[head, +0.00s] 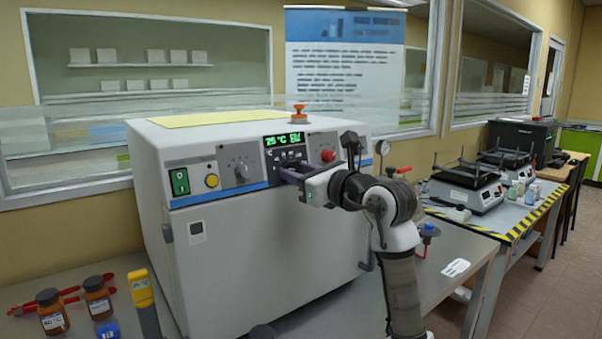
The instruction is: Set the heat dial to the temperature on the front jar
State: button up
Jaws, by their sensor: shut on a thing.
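A white oven (270,245) stands on the bench, with a control panel along its top front. Its green display (284,141) reads about 25 °C. My gripper (286,174) is at the panel just below the display, its dark fingers shut on a knob there, taken to be the heat dial; the fingers hide it. A grey dial with a printed scale (241,169) is left of the display, and a red knob (328,155) is right of it.
A second brown jar (97,297) stands behind the front one, near red-handled tools (70,292) and a yellow handheld device (143,303). Shaker-like machines (470,185) stand on a striped-edge table at right.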

jog(key=m+t+h+p, duration=0.1)
jog(key=m, duration=0.5)
jog(key=shift+s+a+r+m+p, duration=0.1)
jog(key=shift+m+p, duration=0.2)
jog(key=shift+m, duration=0.1)
jog(key=m+h+p, duration=0.1)
jog(key=m, duration=0.2)
jog(key=m+h+p, duration=0.1)
jog(key=m, duration=0.2)
jog(key=shift+a+t+p, duration=0.1)
jog(key=shift+t+p, duration=0.2)
jog(key=shift+t, duration=0.1)
jog(key=shift+m, duration=0.3)
jog(key=o, duration=1)
jog(key=shift+s, duration=0.1)
jog(key=b+v, duration=0.3)
jog(key=v, duration=1)
jog(key=shift+s+b, duration=0.35)
